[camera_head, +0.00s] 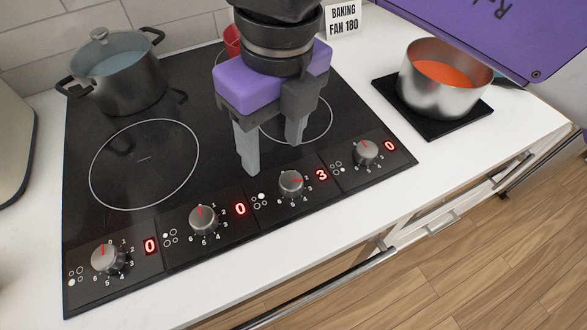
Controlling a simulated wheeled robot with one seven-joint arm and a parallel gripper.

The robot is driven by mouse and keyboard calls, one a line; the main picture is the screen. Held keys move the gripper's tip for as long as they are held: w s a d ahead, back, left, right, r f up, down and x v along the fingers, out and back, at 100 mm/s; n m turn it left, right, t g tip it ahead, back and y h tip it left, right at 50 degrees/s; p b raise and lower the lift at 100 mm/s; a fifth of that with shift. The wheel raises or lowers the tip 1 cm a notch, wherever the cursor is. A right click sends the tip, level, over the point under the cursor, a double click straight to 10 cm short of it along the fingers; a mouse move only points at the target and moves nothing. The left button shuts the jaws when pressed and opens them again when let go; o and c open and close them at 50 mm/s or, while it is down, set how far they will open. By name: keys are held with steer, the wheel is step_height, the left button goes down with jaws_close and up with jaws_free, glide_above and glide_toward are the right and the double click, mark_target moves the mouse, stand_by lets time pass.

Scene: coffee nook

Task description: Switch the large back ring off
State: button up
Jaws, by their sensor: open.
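The black hob (75,210) has a row of four grey knobs along its front edge, each with a red digit display. The third knob from the left (290,182) has its red pointer turned to the right, and its display (321,175) reads 3. The ring symbol beside it (261,197) has an upper circle filled. The other displays read 0. A dark lidded pot (125,85) stands at the back left of the hob, covering any ring under it. My gripper (272,158) is open and empty, pointing down just behind the third knob, apparently apart from it.
A steel pot with orange contents (440,85) stands on a black mat (455,125) on the right counter. A red object (232,42) is mostly hidden behind my gripper. The front left ring (145,160) is bare.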

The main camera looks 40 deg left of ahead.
mark_target(291, 180)
steer(key=shift+w+d+t+h, duration=0.3)
steer(key=shift+w+d, duration=0.25)
steer(key=shift+w, duration=0.05)
steer(key=shift+w+d+f, duration=0.1)
steer(key=shift+d, duration=0.2)
steer(key=shift+m, duration=0.3)
steer(key=shift+f, duration=3.8)
jaws_close()
